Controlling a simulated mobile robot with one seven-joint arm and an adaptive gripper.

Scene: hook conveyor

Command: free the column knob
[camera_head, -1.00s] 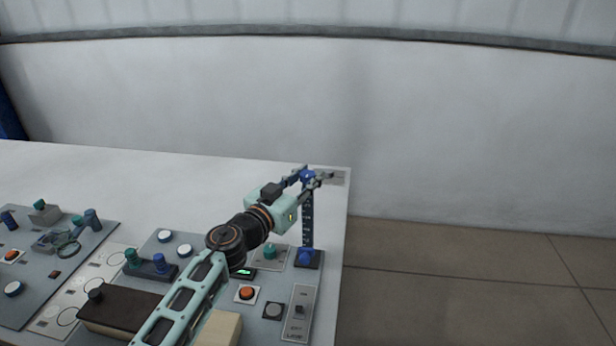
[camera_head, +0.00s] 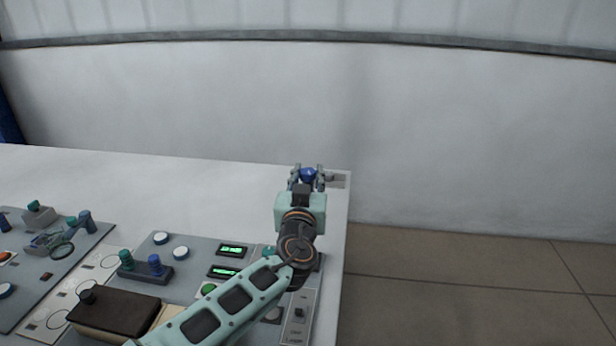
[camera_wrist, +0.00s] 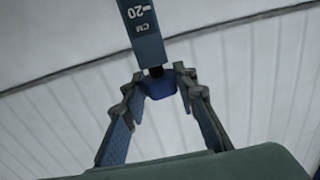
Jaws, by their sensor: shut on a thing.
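A blue knob (camera_head: 308,175) shows in the head view between the fingers of my gripper (camera_head: 308,172), near the table's back right corner. In the wrist view the knob (camera_wrist: 158,87) sits between the fingertips of my gripper (camera_wrist: 159,82), at the end of a dark column (camera_wrist: 143,28) marked "20" and "CM". My gripper is shut on this knob.
A dark-topped box (camera_head: 118,310) stands at the front. The table's back left is bare. The floor lies beyond the right edge.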

